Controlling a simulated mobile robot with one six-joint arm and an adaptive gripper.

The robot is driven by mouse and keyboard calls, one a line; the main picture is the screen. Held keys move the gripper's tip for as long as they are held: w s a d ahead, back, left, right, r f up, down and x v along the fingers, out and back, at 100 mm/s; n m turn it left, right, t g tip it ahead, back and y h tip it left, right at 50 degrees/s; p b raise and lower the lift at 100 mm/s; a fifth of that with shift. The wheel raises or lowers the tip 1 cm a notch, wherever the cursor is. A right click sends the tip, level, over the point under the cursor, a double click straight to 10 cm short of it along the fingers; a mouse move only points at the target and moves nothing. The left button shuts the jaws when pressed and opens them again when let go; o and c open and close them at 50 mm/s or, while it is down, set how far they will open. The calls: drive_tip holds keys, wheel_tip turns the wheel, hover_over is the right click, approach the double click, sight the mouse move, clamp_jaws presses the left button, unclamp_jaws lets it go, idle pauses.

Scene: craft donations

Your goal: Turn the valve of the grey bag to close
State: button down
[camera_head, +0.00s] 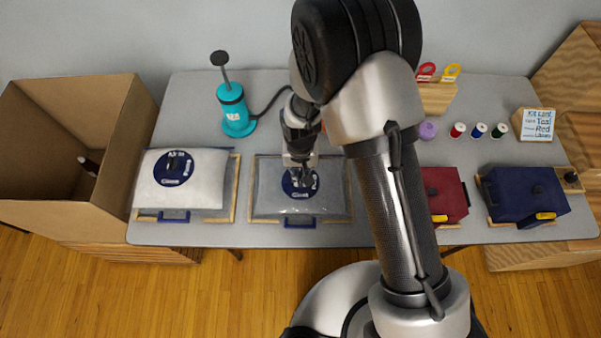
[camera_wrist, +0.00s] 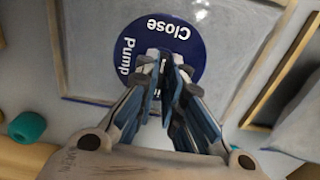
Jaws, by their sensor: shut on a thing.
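The grey bag (camera_head: 265,201) lies flat in a wooden frame on the table, with a blue clip at its front edge. On its top is a round dark-blue valve disc (camera_head: 287,185), which reads "Close" and "Pump" in the wrist view (camera_wrist: 198,34); a further word is mostly covered. My gripper (camera_head: 300,178) points down over the disc's middle. In the wrist view its fingers (camera_wrist: 167,66) are drawn together at the valve's centre, shut on the valve knob. The fingers hide the knob, so its exact angle cannot be told.
A white bag (camera_head: 205,190) with a similar disc lies to the left, beside an open cardboard box (camera_head: 120,105). A teal pump (camera_head: 233,112) with a black hose stands behind. A red case (camera_head: 452,197) and navy case (camera_head: 525,198) lie to the right. My arm covers the table's middle.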

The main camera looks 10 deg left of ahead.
idle(0.3)
drive_tip(key=c, duration=1.7)
unclamp_jaws()
wheel_tip(320, 180, up, 12)
